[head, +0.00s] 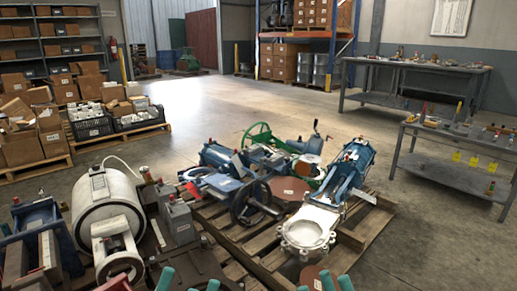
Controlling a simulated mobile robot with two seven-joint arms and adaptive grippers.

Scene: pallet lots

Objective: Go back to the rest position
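Only the teal fingertips of my two grippers show, at the bottom edge of the head view. My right gripper (324,284) has its fingertips spread with nothing seen between them. My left gripper (189,284) also has its fingertips apart and holds nothing that I can see. Both appear in front of the near side of the pallet with machine parts (352,238). The palms and arms are out of the picture.
Valves and machine parts crowd the pallet, including a grey-white flanged valve (306,232). A white cylindrical tank (105,205) stands at left. Boxes and black crates (92,127) sit behind it. Workbenches (455,175) stand at right. The floor (250,85) beyond is clear.

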